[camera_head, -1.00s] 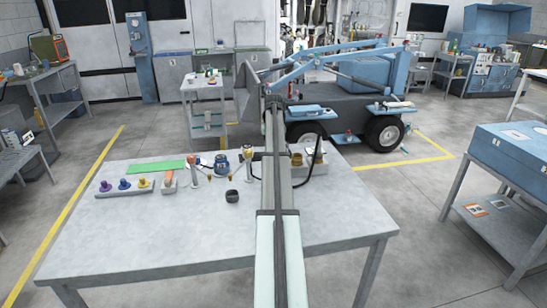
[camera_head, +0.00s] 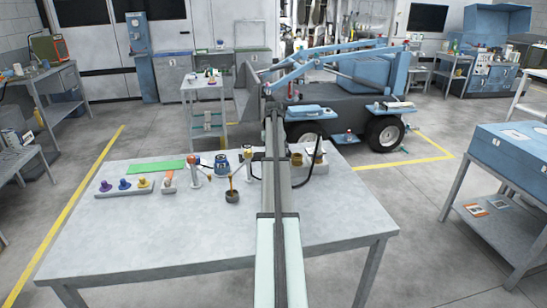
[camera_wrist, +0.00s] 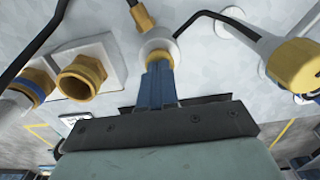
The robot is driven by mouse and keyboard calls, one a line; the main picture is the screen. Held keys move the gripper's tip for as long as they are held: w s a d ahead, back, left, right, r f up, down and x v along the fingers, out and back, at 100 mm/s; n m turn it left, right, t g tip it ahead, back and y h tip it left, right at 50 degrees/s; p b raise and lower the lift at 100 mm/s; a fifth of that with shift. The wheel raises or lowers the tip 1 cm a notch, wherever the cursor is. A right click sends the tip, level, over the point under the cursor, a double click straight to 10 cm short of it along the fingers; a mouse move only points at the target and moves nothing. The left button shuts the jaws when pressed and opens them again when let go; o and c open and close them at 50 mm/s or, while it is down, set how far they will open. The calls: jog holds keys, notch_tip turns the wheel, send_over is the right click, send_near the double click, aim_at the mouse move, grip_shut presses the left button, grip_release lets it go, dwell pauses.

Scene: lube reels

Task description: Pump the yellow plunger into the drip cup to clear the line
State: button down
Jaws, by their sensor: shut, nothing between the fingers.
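My gripper shows in the wrist view (camera_wrist: 157,68) with its blue fingers together and empty. Its tips are at a white round piece with a yellow collar (camera_wrist: 158,49), which looks like the yellow plunger; the fingers hide part of it, and I cannot tell how far it is pressed. In the head view my arm hides the fingertips and this piece. The dark drip cup (camera_head: 232,197) stands on the table left of my arm. A thin yellow-brown streak (camera_head: 231,183) shows just above the cup, apparently falling into it.
The grey table (camera_head: 180,235) is clear in front. A tray with purple, blue and yellow fittings (camera_head: 125,185) and a green mat (camera_head: 156,167) lie left. Brass fittings on a white block (camera_wrist: 80,75) and a large yellow drum-shaped part (camera_wrist: 300,62) flank the gripper, with black hoses nearby.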

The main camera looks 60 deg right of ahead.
jog(key=shift+r, duration=0.1)
notch_tip(320, 180, up, 7)
jog(key=shift+r, duration=0.2)
dwell(1.0)
dwell(1.0)
jog(key=shift+f, duration=1.9)
